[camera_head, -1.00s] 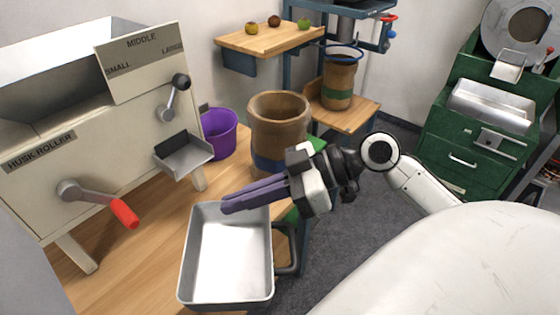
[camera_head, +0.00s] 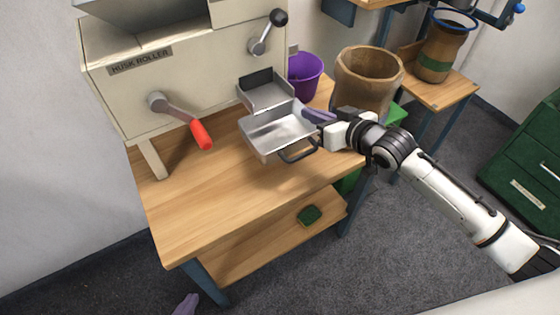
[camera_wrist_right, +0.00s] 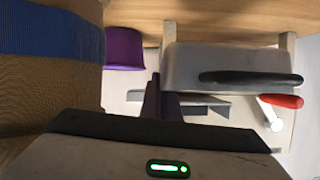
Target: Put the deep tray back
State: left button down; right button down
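The deep tray (camera_head: 270,139), a silvery open pan with a dark handle, is at the front of the husk roller, directly below and before its metal chute (camera_head: 267,94). I cannot tell whether it rests on the table. My right gripper (camera_head: 312,116) reaches in from the right, its purple fingers shut on the tray's right rim. In the right wrist view, the fingers (camera_wrist_right: 161,98) are close together at the edge of the tray (camera_wrist_right: 225,60). Only a purple tip of my left gripper (camera_head: 186,304) shows at the bottom edge; its opening is hidden.
A purple bucket (camera_head: 305,80) and a brown barrel (camera_head: 367,78) stand behind my right gripper. The red-handled crank (camera_head: 200,134) juts out left of the tray. The wooden table (camera_head: 215,196) is clear in front. A green item (camera_head: 309,215) lies on the lower shelf.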

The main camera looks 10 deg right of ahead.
jog(key=f, duration=1)
jog(key=shift+w+a+b, duration=0.15)
jog(key=shift+w+b, duration=0.05)
jog(key=shift+b, duration=0.15)
jog(key=c, duration=2)
grip_release()
jog(key=shift+f, duration=0.15)
